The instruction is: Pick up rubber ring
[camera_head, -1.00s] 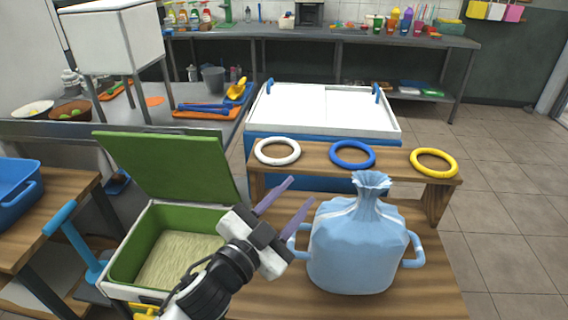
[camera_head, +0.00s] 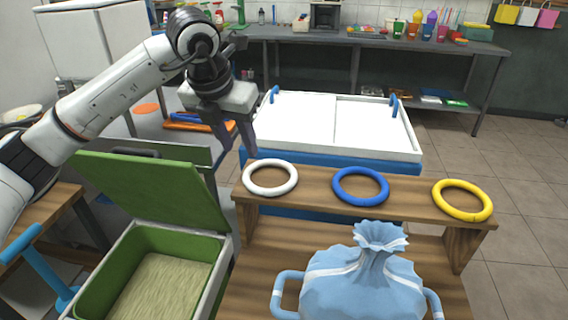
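Three rings lie flat in a row on a raised wooden shelf: a white ring (camera_head: 270,178) at the left, a blue ring (camera_head: 361,186) in the middle and a yellow ring (camera_head: 462,200) at the right. My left gripper (camera_head: 238,150) points downward with its two fingers apart and nothing between them. Its fingertips are just up and to the left of the white ring, with the right finger near the ring's far edge. I cannot tell if it touches. A light blue tied bag (camera_head: 362,284) stands in front of the shelf. My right gripper is not in view.
An open green box (camera_head: 150,215) with pale grainy contents stands at the lower left. The wooden shelf (camera_head: 316,198) holds the rings. A white-topped blue chest (camera_head: 380,140) stands behind it. A long counter with bottles and cups runs along the back.

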